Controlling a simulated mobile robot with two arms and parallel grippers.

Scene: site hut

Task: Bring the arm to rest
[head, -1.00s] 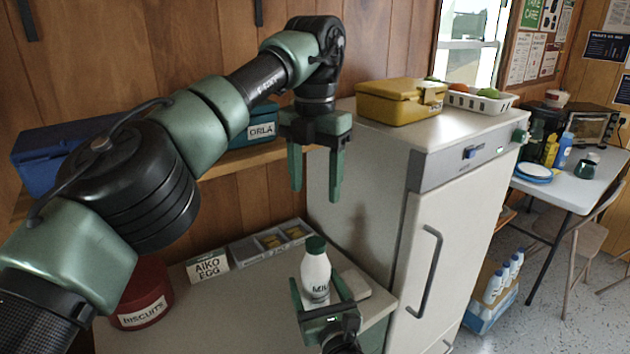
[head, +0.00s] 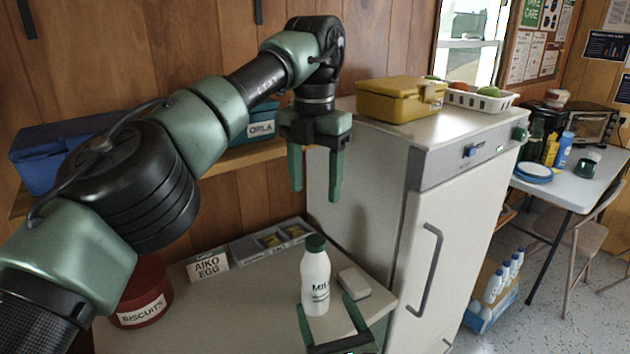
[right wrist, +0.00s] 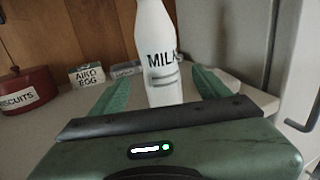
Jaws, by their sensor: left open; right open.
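My left gripper (head: 316,170) is open and empty, pointing down in the air left of the fridge and above the counter. My right gripper (head: 328,312) is open at the counter's front edge, its fingers pointing toward the milk bottle. The milk bottle (head: 315,278) is white with a green cap and stands upright on the counter (head: 230,318).
A red biscuits tin (head: 142,292), an "AIKO EGG" card (head: 208,265), a grey divided tray (head: 250,250) and a pale block (head: 354,283) are on the counter. The fridge (head: 385,200) stands at the right with a yellow box (head: 400,98) on top. A shelf holds blue boxes (head: 40,160).

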